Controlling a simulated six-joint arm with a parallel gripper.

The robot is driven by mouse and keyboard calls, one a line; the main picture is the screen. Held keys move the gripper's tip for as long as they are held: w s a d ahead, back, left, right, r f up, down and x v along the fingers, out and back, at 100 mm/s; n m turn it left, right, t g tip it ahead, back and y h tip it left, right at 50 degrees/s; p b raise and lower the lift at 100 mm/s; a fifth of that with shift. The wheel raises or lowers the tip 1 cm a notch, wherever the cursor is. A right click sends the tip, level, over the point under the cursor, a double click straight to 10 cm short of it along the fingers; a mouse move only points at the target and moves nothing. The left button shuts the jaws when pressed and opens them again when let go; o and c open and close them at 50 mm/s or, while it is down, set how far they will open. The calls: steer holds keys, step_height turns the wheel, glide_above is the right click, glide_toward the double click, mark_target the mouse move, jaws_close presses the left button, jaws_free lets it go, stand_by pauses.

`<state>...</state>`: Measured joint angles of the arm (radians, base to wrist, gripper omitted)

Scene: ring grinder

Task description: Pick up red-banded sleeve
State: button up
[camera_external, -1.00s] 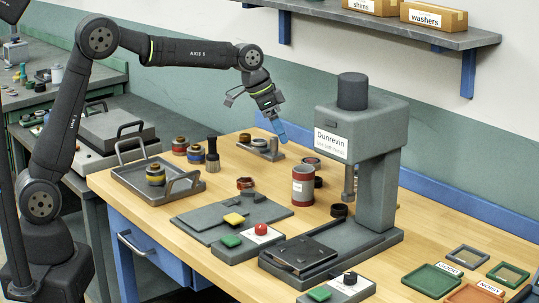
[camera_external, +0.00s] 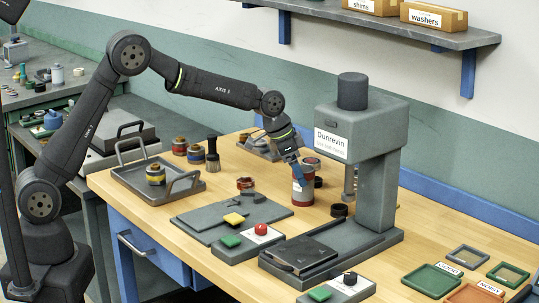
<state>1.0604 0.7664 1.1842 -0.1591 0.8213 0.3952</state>
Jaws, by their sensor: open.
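A short dark sleeve with a red band (camera_external: 245,184) stands on the wooden table left of centre, behind the grey plate. Another small dark piece with a reddish band (camera_external: 179,146) stands at the back left, beside a blue-banded one (camera_external: 195,153). My gripper (camera_external: 299,181) points down over the middle of the table, right of the nearer red-banded sleeve and apart from it. It is open, with nothing seen between its blue fingers. It overlaps a red canister (camera_external: 303,194) in the picture; whether they touch cannot be told.
The grey press (camera_external: 377,180) stands close on the right. A grey tray (camera_external: 188,187) with a yellow-banded piece (camera_external: 155,174) lies on the left. A dark brush (camera_external: 212,155) stands behind it. A flat grey plate (camera_external: 205,222) and button boxes lie in front.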

steer(key=x, duration=0.4)
steer(key=shift+f, duration=0.1)
steer(key=c, duration=1.1)
steer(key=shift+o, duration=0.2)
